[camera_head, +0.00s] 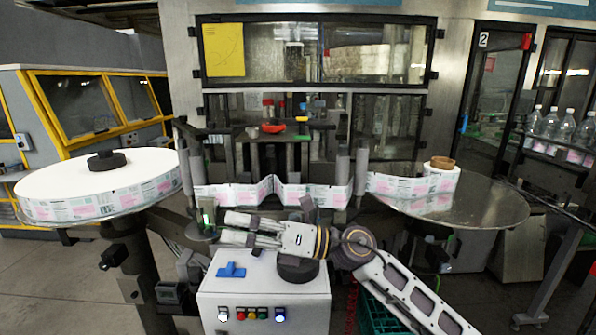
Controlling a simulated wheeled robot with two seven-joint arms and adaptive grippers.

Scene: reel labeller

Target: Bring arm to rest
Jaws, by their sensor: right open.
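My right arm comes in from the lower right. Its gripper (230,228) points left, with its two fingers apart and nothing seen between them. It is above the white control box (262,308) and in front of the label web (290,193). The large label reel (95,185) lies flat on the left, with a black hub on top. A small reel (440,181) with a brown core sits on the round metal plate (480,208) at the right. My left gripper is not in view.
A blue piece (231,270) and a dark round knob (297,268) are on top of the control box, close below my arm. A green crate (395,312) is on the floor under my arm. Clear bottles (565,128) stand at the far right. Upright rollers flank the web.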

